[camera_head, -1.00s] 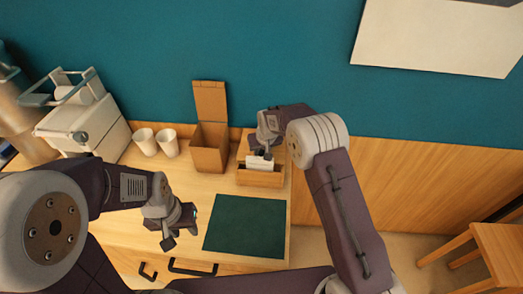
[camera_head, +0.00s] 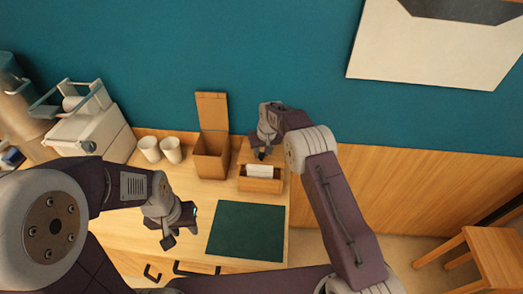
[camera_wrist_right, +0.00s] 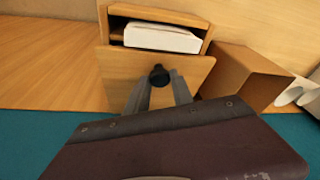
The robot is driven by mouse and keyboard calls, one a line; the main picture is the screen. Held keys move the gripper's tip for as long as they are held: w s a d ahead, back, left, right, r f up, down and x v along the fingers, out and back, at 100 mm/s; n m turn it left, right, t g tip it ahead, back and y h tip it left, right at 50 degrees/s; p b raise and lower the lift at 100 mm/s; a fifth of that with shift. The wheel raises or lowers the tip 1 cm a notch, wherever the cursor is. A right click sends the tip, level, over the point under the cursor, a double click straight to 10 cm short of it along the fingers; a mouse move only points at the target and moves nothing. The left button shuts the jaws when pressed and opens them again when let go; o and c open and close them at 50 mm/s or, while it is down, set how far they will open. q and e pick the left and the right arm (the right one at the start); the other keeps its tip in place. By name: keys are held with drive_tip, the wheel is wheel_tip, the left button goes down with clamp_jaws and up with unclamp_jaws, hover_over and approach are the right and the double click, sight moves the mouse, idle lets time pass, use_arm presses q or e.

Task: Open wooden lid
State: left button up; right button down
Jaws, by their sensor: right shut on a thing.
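A small wooden box (camera_head: 260,186) stands on the counter with a white block-like thing (camera_head: 262,171) in it. Its wooden lid (camera_wrist_right: 195,72) is raised at the back and the box is uncovered. The lid's black knob (camera_wrist_right: 159,75) faces my right gripper (camera_wrist_right: 160,85), whose two fingers are shut on it. In the head view my right gripper (camera_head: 262,153) is just behind the box and hides part of the lid. My left gripper (camera_head: 181,228) hangs left of the green mat, away from the box; its finger gap is unclear.
A brown open-topped box (camera_head: 211,163) stands close left of the wooden box. Two white cups (camera_head: 160,150) and a white machine (camera_head: 90,130) are further left. The green mat (camera_head: 247,231) is bare. A teal wall (camera_head: 290,60) rises behind.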

drive_tip(key=shift+w+d+r+g+p, duration=0.1)
drive_tip(key=shift+w+r+g+p, duration=0.3)
drive_tip(key=shift+r+p, duration=0.3)
drive_tip(key=c, duration=1.1)
unclamp_jaws()
drive_tip(key=shift+s+d+r+b, duration=0.25)
drive_tip(key=shift+r+b, duration=0.15)
drive_tip(key=shift+r, duration=1.05)
drive_tip(key=shift+s+d+r+b, duration=0.15)
drive_tip(key=shift+r+b, duration=0.3)
drive_tip(key=shift+r, duration=1.05)
drive_tip(key=shift+s+d+r+b, duration=0.15)
drive_tip(key=shift+s+r+b, duration=0.2)
drive_tip(key=shift+r, duration=1.1)
